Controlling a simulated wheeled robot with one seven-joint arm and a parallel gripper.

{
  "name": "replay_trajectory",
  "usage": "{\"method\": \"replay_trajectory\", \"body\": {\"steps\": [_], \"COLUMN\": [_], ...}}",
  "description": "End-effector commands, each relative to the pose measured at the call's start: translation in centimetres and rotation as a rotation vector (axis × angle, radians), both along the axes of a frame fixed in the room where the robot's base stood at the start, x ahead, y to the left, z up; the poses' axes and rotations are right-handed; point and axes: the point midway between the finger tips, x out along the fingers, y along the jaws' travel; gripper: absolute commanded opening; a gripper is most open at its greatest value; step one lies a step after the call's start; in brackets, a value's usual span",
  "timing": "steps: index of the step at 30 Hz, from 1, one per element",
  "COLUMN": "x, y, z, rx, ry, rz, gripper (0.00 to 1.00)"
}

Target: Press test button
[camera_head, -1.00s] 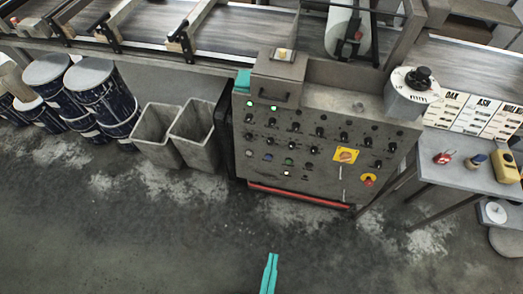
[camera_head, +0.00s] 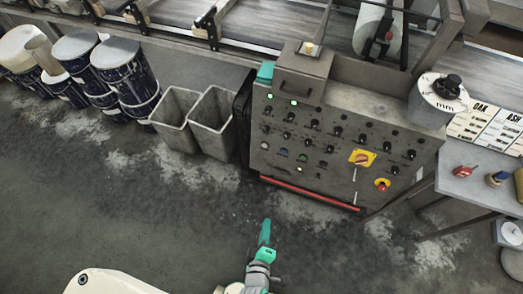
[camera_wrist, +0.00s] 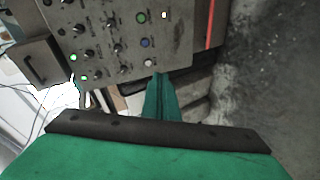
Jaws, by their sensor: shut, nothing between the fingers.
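The grey control panel (camera_head: 335,150) stands at the centre right in the head view, with rows of dark knobs, small lamps and coloured buttons. Two green lamps are lit at its upper left and a white one low down. I cannot read which button is the test one. The panel also shows in the wrist view (camera_wrist: 105,40), turned, with a green (camera_wrist: 141,17), a blue (camera_wrist: 145,43) and a white button (camera_wrist: 148,62). My gripper (camera_head: 265,232) is teal, shut and empty, in front of and below the panel. It is apart from the panel in the head view.
Two grey bins (camera_head: 212,122) and several dark blue drums (camera_head: 125,80) stand left of the panel. A grey table (camera_head: 480,185) with small items stands at the right. A conveyor (camera_head: 275,35) runs behind. The floor (camera_head: 150,225) in front is clear.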

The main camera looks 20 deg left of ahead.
Motion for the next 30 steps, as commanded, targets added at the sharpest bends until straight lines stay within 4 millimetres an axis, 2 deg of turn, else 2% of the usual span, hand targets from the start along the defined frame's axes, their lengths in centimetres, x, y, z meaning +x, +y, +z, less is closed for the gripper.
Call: {"method": "replay_trajectory", "body": {"steps": [1,3,9,15,18,24,30], "x": [1.8,3.9,10.5,16.8,19.1,21.4,21.6], "y": [0.9,1.9,5.5,9.7,11.5,13.5,14.0], "z": [-1.3,-3.0,-6.3,-6.9,-6.5,-5.7,-5.6], "rx": [-0.112,-0.290,-0.796,-1.267,-1.449,-1.649,-1.681], "ry": [-0.009,-0.016,-0.052,-0.092,-0.101,-0.109,-0.111], "rz": [0.060,0.148,0.382,0.568,0.628,0.690,0.702], "gripper": [0.00,0.00,0.00,0.00,0.00,0.00,0.00]}}
